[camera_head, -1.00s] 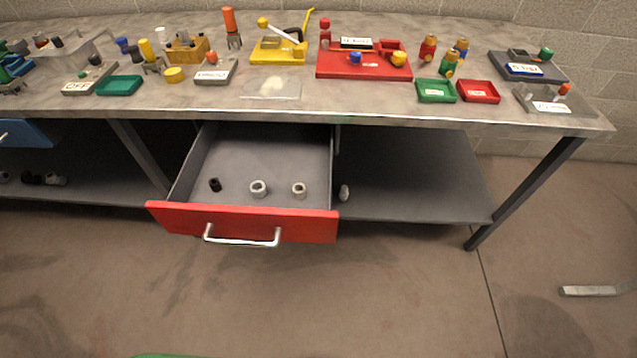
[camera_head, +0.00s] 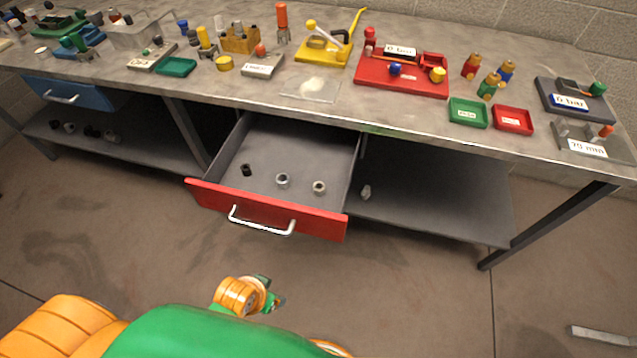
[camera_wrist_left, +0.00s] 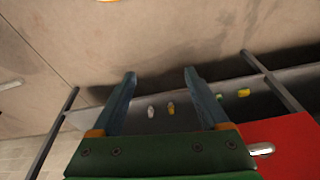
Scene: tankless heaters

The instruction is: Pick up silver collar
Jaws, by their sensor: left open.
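Two silver collars, one (camera_head: 282,180) and another (camera_head: 319,187) to its right, stand apart in the open red drawer (camera_head: 265,211) under the bench. A black collar (camera_head: 246,169) is at the drawer's left. Another small light piece (camera_head: 365,191) lies on the shelf right of the drawer. My left gripper (camera_head: 275,298) is low in front of the drawer, clear of it. In the left wrist view its fingers (camera_wrist_left: 160,73) are open and empty, and the red drawer front (camera_wrist_left: 288,145) is at right. My right gripper is not in view.
The grey bench top (camera_head: 340,115) above the drawer carries several fixtures and trays, including a red fixture (camera_head: 400,85). A blue drawer (camera_head: 62,92) is at left. The drawer's silver handle (camera_head: 262,222) sticks out in front. The floor before the drawer is clear.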

